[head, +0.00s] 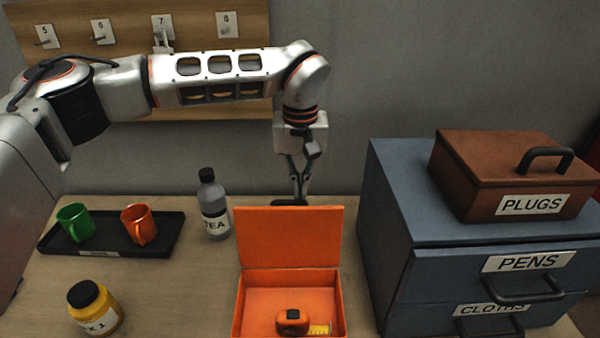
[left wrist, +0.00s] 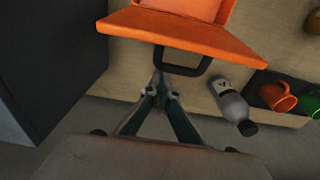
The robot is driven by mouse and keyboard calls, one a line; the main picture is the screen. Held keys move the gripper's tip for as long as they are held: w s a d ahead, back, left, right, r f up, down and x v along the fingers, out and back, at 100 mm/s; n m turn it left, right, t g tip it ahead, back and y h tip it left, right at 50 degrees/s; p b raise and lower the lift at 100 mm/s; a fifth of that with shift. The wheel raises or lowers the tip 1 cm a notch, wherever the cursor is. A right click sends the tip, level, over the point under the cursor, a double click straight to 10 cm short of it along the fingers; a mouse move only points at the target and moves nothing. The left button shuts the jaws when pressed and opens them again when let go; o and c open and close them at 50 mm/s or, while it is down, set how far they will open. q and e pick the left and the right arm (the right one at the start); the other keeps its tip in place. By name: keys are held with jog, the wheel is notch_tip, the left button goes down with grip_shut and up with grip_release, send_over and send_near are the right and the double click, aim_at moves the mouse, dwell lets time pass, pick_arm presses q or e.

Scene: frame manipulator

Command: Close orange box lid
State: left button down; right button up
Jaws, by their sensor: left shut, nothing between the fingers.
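The orange box (head: 337,300) stands open on the table in the head view, with a tape measure (head: 292,321) inside. Its lid (head: 288,237) is raised about upright at the back of the box. My left gripper (head: 298,200) points down just behind the lid's top edge; its tips are close to a dark handle there. In the left wrist view, the shut, empty left gripper (left wrist: 160,75) is beside the dark handle (left wrist: 185,68) on the orange lid (left wrist: 190,32). I cannot tell whether they touch. My right gripper is not in view.
A TEA bottle (head: 213,205) stands left of the lid. A black tray (head: 108,240) holds a green mug (head: 74,222) and an orange mug (head: 137,225). A yellow jar (head: 95,308) is at front left. A blue drawer cabinet (head: 405,215) bearing a brown PLUGS box (head: 480,190) stands close on the right.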

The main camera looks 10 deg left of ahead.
pick_arm(q)
jog(key=shift+s+d+r, duration=0.1)
jog(key=shift+s+r, duration=0.05)
jog(key=shift+s, duration=0.35)
jog(key=shift+s+d+r, duration=0.1)
jog(key=shift+s, duration=0.4)
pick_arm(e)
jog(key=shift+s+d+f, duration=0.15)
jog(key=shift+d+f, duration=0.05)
pick_arm(q)
jog(key=shift+s, duration=0.15)
